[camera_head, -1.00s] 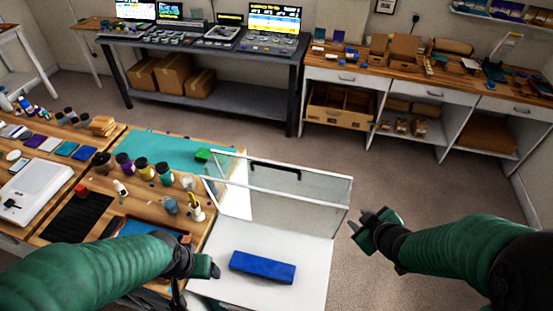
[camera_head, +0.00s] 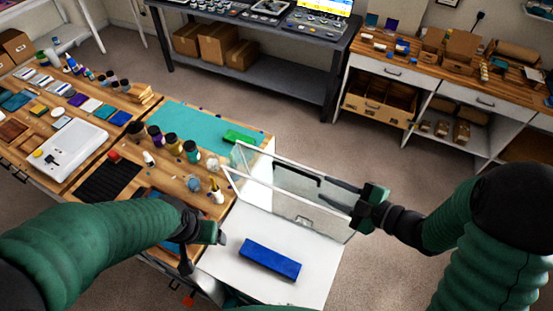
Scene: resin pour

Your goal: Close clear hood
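The clear hood (camera_head: 318,214) is a see-through panel box with a pale frame and a black handle (camera_head: 296,172) along its top. It stands raised at the back of a white base (camera_head: 225,262), whose front is uncovered. A blue block (camera_head: 270,259) lies on the base. My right gripper (camera_head: 346,200) is at the hood's right edge, its fingers spread and overlapping the panel's end in the picture; I cannot tell whether they touch it. My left gripper (camera_head: 222,240) is at the base's left edge, left of the blue block; its finger gap is not clear.
The wooden worktable on the left holds several bottles and jars (camera_head: 171,143), a white scale (camera_head: 70,147), a black mat (camera_head: 108,180) and a teal mat (camera_head: 190,128). Open floor (camera_head: 290,130) lies behind the hood, before the back benches.

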